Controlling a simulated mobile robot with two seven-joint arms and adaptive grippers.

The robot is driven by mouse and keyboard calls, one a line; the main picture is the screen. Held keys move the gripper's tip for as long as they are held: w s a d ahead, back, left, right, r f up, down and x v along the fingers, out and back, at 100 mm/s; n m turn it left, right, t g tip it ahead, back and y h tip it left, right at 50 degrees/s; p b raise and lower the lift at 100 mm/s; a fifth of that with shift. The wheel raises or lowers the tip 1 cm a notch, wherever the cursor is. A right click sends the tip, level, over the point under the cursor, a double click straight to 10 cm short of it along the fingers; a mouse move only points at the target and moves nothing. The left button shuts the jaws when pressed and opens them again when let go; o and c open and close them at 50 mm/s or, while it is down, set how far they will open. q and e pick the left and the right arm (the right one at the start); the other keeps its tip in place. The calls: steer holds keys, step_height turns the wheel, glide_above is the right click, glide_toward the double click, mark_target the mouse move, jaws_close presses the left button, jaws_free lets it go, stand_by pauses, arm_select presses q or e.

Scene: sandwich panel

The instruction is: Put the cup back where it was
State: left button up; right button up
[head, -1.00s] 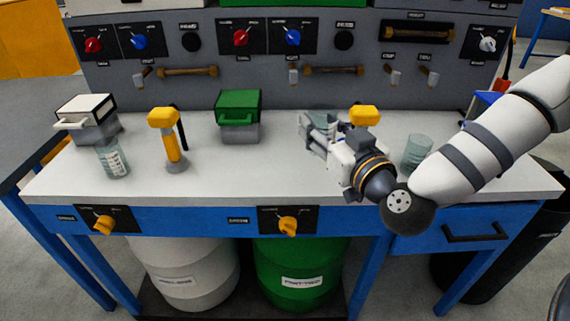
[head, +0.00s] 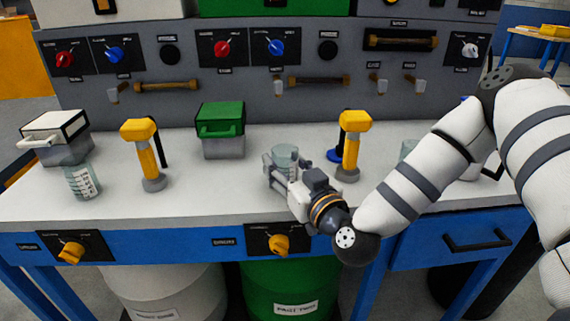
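A clear glass cup (head: 285,153) is at the fingers of my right gripper (head: 277,170), over the middle of the white worktop (head: 225,188). The fingers are closed around its side, and the lower part of the cup is partly hidden by them. I cannot tell whether its base touches the worktop. Another clear cup with printed markings (head: 82,182) stands at the left. A third clear cup (head: 407,149) stands at the right, mostly hidden behind my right arm. My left gripper is not in view.
A yellow-topped post (head: 351,145) stands just right of the held cup, and another (head: 147,154) stands at the left. A green-lidded box (head: 221,131) and a white-lidded box (head: 57,138) stand behind. The worktop between the left post and my gripper is clear.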

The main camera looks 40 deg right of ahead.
steer(key=shift+o, duration=0.8)
